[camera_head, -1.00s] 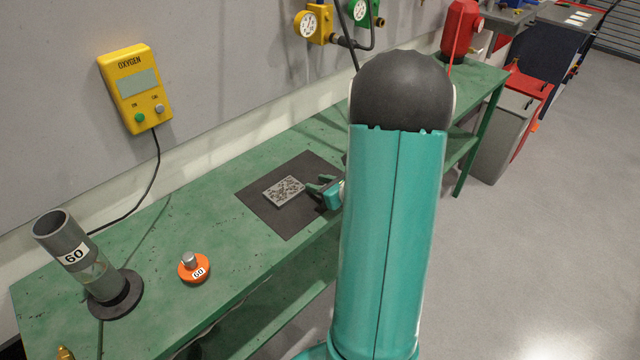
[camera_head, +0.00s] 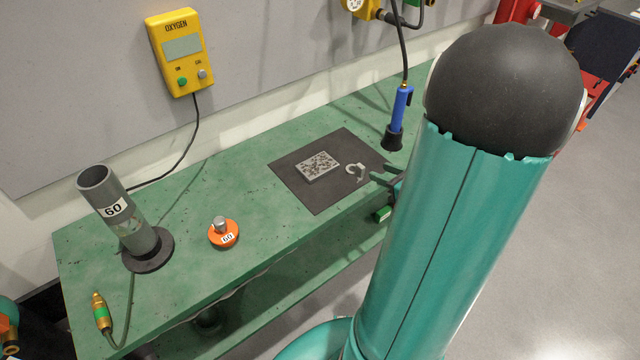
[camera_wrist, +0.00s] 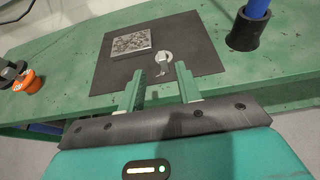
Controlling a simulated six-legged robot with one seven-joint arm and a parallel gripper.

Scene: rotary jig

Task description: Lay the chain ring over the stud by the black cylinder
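A small silver piece, shaped like an open ring or hook (camera_head: 356,171), lies on the dark mat (camera_head: 317,198); it also shows in the wrist view (camera_wrist: 163,60). I cannot tell whether it is the chain ring; no chain shows clearly. A silver stud (camera_head: 220,223) stands on an orange disc (camera_head: 224,239) marked 60. My gripper (camera_head: 384,196) is at the bench's front edge beside the mat. In the wrist view my gripper (camera_wrist: 160,84) is open and empty, its fingers short of the silver piece.
A speckled grey plate (camera_head: 318,166) lies on the mat. A blue tool with a black end (camera_head: 394,136) stands right of it, with a hose above. A brass-and-green connector (camera_head: 102,312) lies at the near left. The green bench (camera_head: 195,200) is clear around the orange disc.

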